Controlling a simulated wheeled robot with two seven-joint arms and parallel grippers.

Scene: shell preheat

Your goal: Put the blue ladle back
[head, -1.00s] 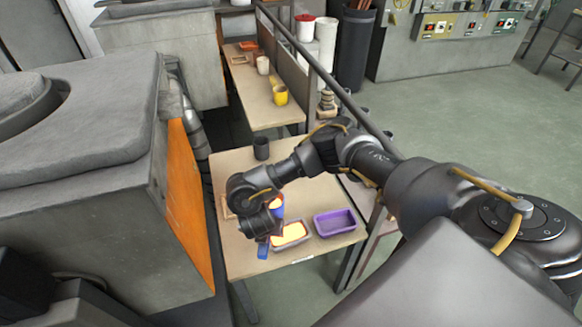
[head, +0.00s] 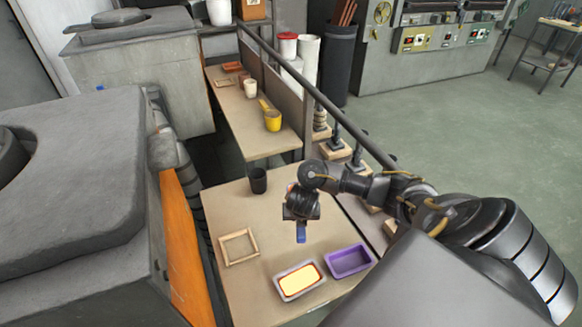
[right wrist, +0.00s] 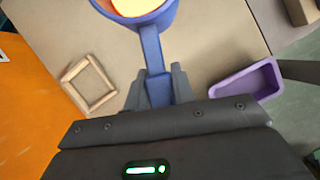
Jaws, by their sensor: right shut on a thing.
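My right gripper (head: 300,214) is shut on the handle of the blue ladle (head: 301,234) and holds it above the table. In the right wrist view, the ladle (right wrist: 152,48) is between the fingers of my right gripper (right wrist: 157,88), its bowl at the top edge with orange and pale contents in it. In the head view the bowl is mostly hidden behind my gripper. A square wooden frame (head: 223,254) lies empty on the table to the left; it also shows in the right wrist view (right wrist: 70,76). My left gripper is not in view.
A grey tray with yellow contents (head: 279,289) and a purple tray (head: 350,274) stand at the table's (head: 240,290) near side. A dark cup (head: 258,182) stands at the back. An orange panel (head: 185,250) borders the left. A rail (head: 330,108) runs along the right.

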